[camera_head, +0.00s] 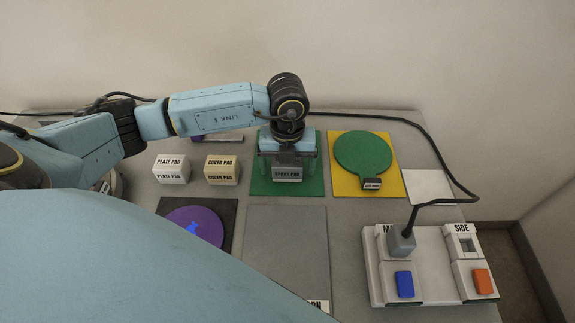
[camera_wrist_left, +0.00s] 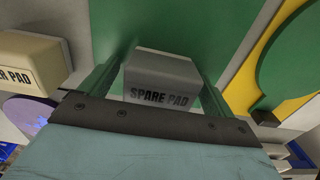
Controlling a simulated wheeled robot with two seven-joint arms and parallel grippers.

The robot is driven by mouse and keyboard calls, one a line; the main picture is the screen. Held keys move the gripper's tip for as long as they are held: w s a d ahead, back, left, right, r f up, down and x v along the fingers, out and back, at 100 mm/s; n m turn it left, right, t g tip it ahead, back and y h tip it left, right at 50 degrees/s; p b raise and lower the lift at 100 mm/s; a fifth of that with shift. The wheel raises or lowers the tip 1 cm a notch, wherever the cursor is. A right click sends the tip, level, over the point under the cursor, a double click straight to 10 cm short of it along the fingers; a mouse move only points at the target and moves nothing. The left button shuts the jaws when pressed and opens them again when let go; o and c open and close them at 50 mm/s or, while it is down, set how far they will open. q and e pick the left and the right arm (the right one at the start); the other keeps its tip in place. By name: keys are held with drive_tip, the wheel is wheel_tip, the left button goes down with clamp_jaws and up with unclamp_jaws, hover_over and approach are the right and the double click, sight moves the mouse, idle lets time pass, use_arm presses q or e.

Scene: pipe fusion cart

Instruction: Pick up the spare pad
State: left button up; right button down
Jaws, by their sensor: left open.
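The spare pad (camera_head: 288,174) is a grey block with a "SPARE PAD" label on its front. It sits at the green mat (camera_head: 315,185) in the middle of the table. My left gripper (camera_head: 288,160) is over it, coming down from above, with a finger on either side of the block. In the left wrist view the spare pad (camera_wrist_left: 160,82) lies between the two green fingers of the open left gripper (camera_wrist_left: 160,85). I cannot tell whether the fingers touch it. My right gripper is not in view.
A green paddle (camera_head: 362,152) lies on a yellow mat at right. A purple disc (camera_head: 194,226) is in front left. A switch box (camera_head: 430,270) with a black cable stands front right.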

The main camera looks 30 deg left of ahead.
use_arm(q)
drive_tip(key=c, duration=1.1)
drive_tip(key=shift+o, duration=0.2)
wheel_tip(320, 180, up, 10)
drive_tip(key=o, duration=0.4)
drive_tip(key=c, duration=0.3)
drive_tip(key=shift+m, duration=0.3)
